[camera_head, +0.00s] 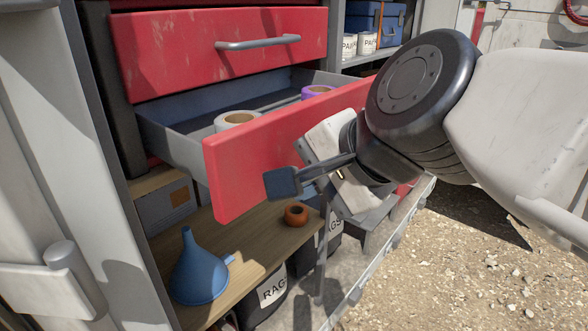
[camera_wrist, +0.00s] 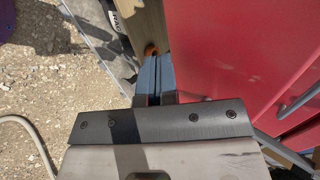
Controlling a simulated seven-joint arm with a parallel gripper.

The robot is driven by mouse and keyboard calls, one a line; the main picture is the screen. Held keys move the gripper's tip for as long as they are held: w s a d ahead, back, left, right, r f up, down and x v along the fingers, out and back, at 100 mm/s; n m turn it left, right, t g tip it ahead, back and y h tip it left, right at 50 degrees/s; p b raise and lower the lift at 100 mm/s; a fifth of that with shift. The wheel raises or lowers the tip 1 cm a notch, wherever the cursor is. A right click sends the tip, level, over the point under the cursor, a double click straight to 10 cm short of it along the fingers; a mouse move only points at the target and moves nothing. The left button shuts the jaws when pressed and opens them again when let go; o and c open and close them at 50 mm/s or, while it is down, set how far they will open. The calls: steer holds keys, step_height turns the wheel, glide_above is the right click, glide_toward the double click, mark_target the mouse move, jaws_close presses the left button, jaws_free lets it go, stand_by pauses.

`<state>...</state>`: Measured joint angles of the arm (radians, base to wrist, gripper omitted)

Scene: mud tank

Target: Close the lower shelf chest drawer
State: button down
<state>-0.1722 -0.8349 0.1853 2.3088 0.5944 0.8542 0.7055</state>
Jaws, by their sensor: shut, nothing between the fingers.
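The lower red drawer (camera_head: 236,172) of the chest is pulled well out, with its grey side wall (camera_head: 175,142) and inside showing in the head view. A white tape roll (camera_head: 236,120) and a purple one (camera_head: 318,91) lie in it. My gripper (camera_head: 283,183) is shut and empty, its blue-grey fingertips at the lower edge of the drawer front. In the wrist view the closed fingers (camera_wrist: 155,75) lie just left of a red panel (camera_wrist: 225,65); I cannot tell whether they touch it. My wrist hides the right part of the drawer front in the head view.
Above is a shut red drawer (camera_head: 220,50) with a grey handle (camera_head: 258,42). A wooden shelf (camera_head: 235,240) below holds a blue funnel (camera_head: 200,272) and an orange roll (camera_head: 296,214). Bins marked RAGS (camera_head: 268,297) stand under it. Open gravel (camera_head: 470,280) lies to the right.

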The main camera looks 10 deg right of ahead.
mark_target(287, 128)
steer(key=shift+w+a, duration=0.25)
stand_by(0.4)
steer(key=w+a, duration=0.9)
steer(key=shift+w+a, duration=0.15)
steer(key=shift+w, duration=0.05)
stand_by(0.3)
steer(key=shift+s, duration=0.1)
stand_by(0.4)
steer(key=shift+s+d, duration=0.8)
steer(key=shift+d, duration=0.1)
steer(key=v, duration=0.9)
steer(key=shift+s+d+f, duration=0.25)
steer(key=shift+s+d, duration=0.1)
steer(key=shift+d, duration=0.05)
steer(key=shift+v, duration=0.85)
steer(key=shift+a, duration=0.1)
